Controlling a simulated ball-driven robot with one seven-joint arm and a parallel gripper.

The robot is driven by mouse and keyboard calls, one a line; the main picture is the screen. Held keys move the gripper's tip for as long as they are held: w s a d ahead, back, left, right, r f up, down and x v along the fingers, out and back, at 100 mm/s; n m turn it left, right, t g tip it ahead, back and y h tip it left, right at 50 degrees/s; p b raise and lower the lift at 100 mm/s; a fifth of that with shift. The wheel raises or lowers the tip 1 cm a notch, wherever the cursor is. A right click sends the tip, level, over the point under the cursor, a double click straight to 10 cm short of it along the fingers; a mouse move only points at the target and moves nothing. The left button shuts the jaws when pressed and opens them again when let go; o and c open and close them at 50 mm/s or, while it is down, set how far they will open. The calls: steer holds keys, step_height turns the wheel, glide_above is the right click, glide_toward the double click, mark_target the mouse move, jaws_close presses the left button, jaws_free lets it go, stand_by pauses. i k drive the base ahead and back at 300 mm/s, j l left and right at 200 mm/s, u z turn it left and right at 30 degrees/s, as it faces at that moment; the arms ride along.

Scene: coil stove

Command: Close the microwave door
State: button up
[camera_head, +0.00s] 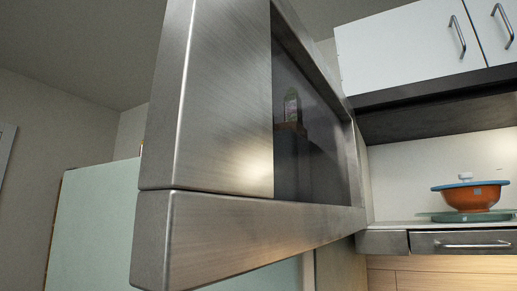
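The microwave door (225,100) fills the middle of the head view, close to the camera. It is brushed steel with a dark glass window (312,165), and a lower steel strip (235,235) runs along its bottom. The door stands open, swung out toward me, with its near edge at the left and its far end receding to the right. The microwave's inside cannot be made out. A small bottle-like shape shows in the glass; I cannot tell if it is reflected or behind it. My gripper is not in view.
White upper cabinets (395,45) with bar handles hang at the upper right, above a dark ledge (430,95). An orange pot with a blue lid (470,192) stands on the counter above a drawer (462,243). A pale green panel (95,225) stands behind the door at left.

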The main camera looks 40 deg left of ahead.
mark_target(246, 111)
steer(key=i+j+u, duration=0.15)
steer(key=j, duration=0.3)
steer(key=j+u, duration=0.1)
steer(key=j, duration=0.35)
steer(key=i+j+u, duration=0.15)
steer(key=j, duration=0.25)
